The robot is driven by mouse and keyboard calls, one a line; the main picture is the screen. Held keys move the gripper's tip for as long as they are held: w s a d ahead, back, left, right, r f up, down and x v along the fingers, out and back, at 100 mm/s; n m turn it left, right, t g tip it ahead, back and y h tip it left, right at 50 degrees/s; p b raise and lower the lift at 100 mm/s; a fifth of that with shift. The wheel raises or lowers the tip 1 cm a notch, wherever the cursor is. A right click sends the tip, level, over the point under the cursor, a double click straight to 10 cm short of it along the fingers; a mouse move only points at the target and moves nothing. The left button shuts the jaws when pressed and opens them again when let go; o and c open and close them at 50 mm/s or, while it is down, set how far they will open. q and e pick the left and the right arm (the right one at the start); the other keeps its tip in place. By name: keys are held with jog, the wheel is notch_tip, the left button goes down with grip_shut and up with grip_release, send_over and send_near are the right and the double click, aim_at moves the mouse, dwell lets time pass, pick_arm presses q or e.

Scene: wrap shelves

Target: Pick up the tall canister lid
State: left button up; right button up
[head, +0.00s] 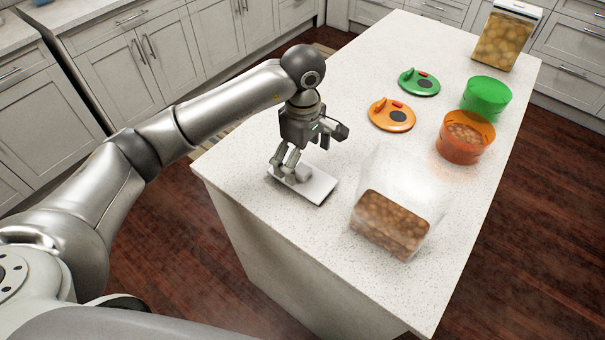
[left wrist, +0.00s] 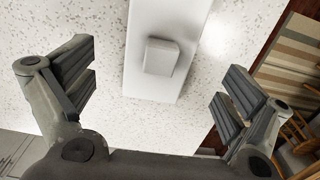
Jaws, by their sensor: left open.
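The tall canister lid (head: 318,187) is a white rectangular plate with a raised square knob, lying flat near the island's left edge. It also shows in the left wrist view (left wrist: 165,15), with its knob (left wrist: 160,57) between and beyond the fingers. My left gripper (head: 289,172) is right over the lid, its fingers by the knob. In the left wrist view (left wrist: 165,95) its two fingers are spread wide with nothing between the pads. The clear canister (head: 398,215), holding round brown items, stands uncovered to the right of the lid. My right gripper is not in view.
An orange lid (head: 391,114) and a green lid (head: 419,82) lie farther back. An orange bowl (head: 465,140) and a green bowl (head: 486,98) stand at the right. A filled, white-topped canister (head: 502,40) stands at the back. The counter (head: 262,150) around my left gripper is clear.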

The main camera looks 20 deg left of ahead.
aim_at(302, 169)
pick_arm(q)
notch_tip(302, 169, down, 3)
jog(key=shift+a+f+p, duration=0.1)
jog(key=shift+f+p, duration=0.05)
jog(key=shift+p, duration=0.55)
jog(key=shift+f, duration=0.4)
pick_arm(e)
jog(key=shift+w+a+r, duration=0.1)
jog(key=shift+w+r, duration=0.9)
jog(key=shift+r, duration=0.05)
